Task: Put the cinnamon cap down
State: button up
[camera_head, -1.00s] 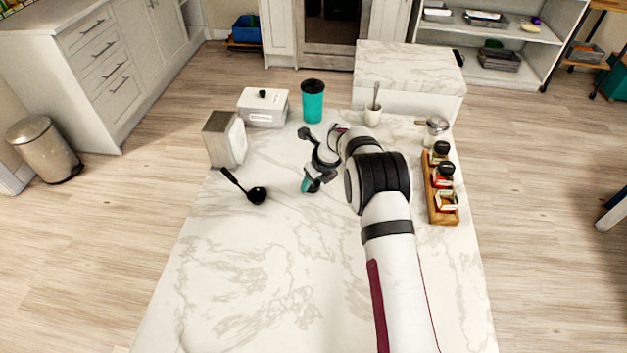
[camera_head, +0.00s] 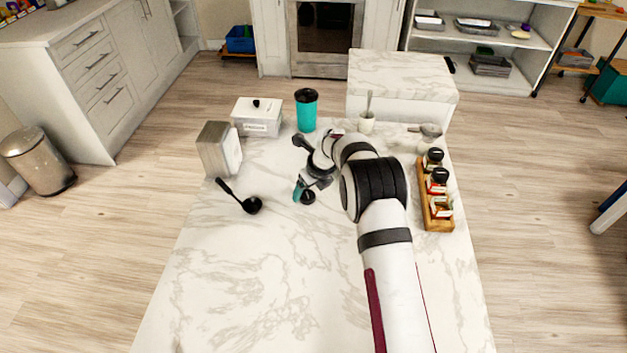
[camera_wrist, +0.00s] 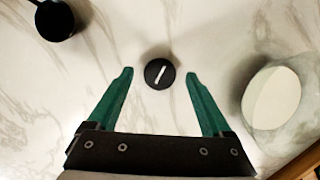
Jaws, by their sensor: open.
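The cinnamon cap is a small round black cap (camera_wrist: 160,74) with a white bar mark on top. In the wrist view it lies on the marble counter between and just beyond my open fingertips, with a gap on both sides. In the head view the cap (camera_head: 308,197) shows as a dark disc on the counter, beside my gripper (camera_head: 302,190). My gripper's two teal fingers also show in the wrist view (camera_wrist: 160,76), spread wide with nothing between them touching. How high the fingers are above the counter is hard to tell.
A black ladle (camera_head: 251,205) lies left of the cap. A napkin holder (camera_head: 220,149), white box (camera_head: 257,119) and teal tumbler (camera_head: 306,112) stand behind. A wooden rack (camera_head: 436,215) with spice jars stands right. The front counter (camera_head: 260,290) is clear.

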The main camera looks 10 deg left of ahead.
jog(key=s+d+r+n, duration=0.35)
jog(key=s+r, duration=0.25)
jog(key=r, duration=0.3)
jog(key=s+d+r+n, duration=0.2)
jog(key=s+d+r, duration=0.3)
jog(key=r, duration=0.4)
jog(key=s+d+r+n+g, duration=0.1)
jog(key=s+d+n, duration=0.2)
jog(key=s+n, duration=0.5)
jog(key=s+d+n+g+h, duration=0.1)
jog(key=s+n, duration=0.7)
jog(key=s, duration=1.6)
jog(key=shift+s+d+r+g, duration=0.3)
jog(key=shift+d+g, duration=0.2)
jog(key=shift+d, duration=0.5)
